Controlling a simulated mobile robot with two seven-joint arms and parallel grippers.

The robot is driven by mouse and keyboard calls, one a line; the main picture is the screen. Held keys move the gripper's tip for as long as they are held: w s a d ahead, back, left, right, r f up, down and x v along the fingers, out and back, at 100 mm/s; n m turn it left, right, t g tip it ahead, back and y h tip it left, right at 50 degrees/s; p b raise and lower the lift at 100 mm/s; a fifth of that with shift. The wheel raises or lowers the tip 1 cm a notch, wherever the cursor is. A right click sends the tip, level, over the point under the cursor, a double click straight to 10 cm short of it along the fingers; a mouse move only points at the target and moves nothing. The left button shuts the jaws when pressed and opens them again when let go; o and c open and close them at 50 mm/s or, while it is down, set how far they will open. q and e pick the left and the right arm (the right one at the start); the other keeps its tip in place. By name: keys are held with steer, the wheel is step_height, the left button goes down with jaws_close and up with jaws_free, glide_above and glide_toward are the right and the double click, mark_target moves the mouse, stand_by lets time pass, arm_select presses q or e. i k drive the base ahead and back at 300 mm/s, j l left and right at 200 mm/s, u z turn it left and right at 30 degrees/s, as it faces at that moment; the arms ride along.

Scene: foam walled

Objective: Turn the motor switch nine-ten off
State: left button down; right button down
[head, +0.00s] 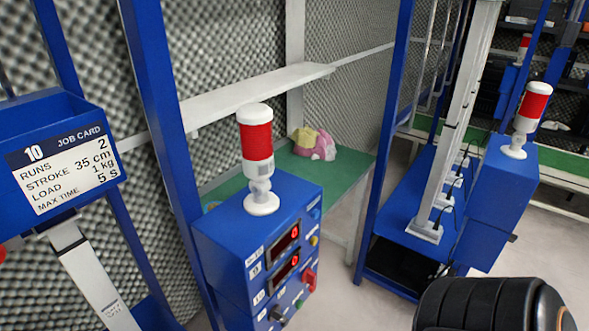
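A blue control box (240,240) stands in the lower middle, with a red-and-white signal lamp (257,150) on top. Its front panel faces right and shows at a steep angle. Two red digital displays, an upper one (285,238) and a lower one (286,269), each seem to read 0, with small labels 9 and 10 beside them. A red knob (309,279) sits to the right of the lower display. A black knob (278,314) sits lower down, near the picture's bottom edge. I cannot read which control is motor switch nine-ten, or its position. Neither gripper is in view.
A blue holder with a job card (65,167) marked 10 stands at left. Behind the box is a green table (345,172) with a pink and yellow item (314,144). A blue machine (500,200) with another red lamp (532,107) stands at right. Grey floor shows between.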

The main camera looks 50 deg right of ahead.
mark_target(308, 277)
steer(key=z, duration=1.25)
